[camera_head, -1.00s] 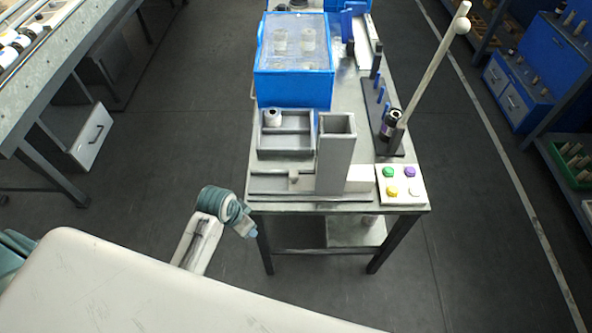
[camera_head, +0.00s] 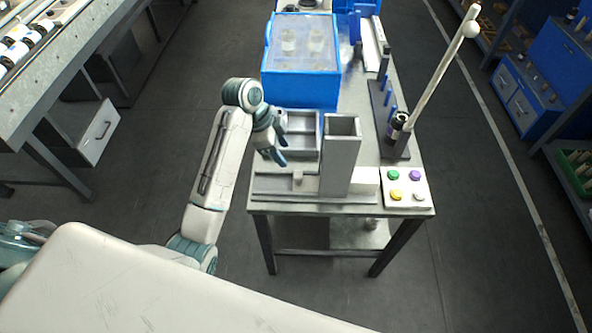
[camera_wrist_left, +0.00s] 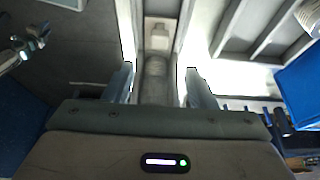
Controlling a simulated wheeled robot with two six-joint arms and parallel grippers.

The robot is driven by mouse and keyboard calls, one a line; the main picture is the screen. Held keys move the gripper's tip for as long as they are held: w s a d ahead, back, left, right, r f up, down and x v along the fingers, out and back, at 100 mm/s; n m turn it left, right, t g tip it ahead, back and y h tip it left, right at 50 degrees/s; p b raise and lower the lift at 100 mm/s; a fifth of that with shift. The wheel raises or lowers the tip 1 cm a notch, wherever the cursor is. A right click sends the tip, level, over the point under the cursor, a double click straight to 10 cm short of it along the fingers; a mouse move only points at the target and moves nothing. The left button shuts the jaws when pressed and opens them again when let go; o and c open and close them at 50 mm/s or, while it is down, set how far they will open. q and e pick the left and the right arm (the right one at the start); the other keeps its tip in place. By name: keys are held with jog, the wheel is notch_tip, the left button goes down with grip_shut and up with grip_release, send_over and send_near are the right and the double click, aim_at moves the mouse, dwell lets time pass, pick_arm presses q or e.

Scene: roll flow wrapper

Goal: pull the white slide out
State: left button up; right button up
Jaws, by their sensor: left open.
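A pale piece with a small upright knob (camera_head: 298,177) lies in the grey channel (camera_head: 270,186) left of the tall grey tower (camera_head: 341,160). A white block (camera_head: 365,182) shows at the tower's right foot; I cannot tell which of the two is the white slide, or whether they join. My right gripper is not in view.
A grey compartment tray (camera_head: 303,153) stands behind the channel, with a blue lidded box (camera_head: 301,88) farther back. A button panel (camera_head: 406,188) sits at the right front. A dark rack with a slanted pole (camera_head: 440,75) stands on the right. The floor left of the table is clear.

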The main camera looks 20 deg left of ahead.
aim_at(297, 174)
pick_arm(q)
jog(key=p+x, duration=0.1)
jog(key=x, duration=0.8)
jog(key=shift+d+f, duration=0.1)
jog(key=shift+f, duration=0.15)
jog(key=shift+d+f, duration=0.15)
jog(key=shift+f, duration=0.3)
jog(key=shift+c, duration=0.2)
grip_shut()
jog(key=shift+p, duration=0.35)
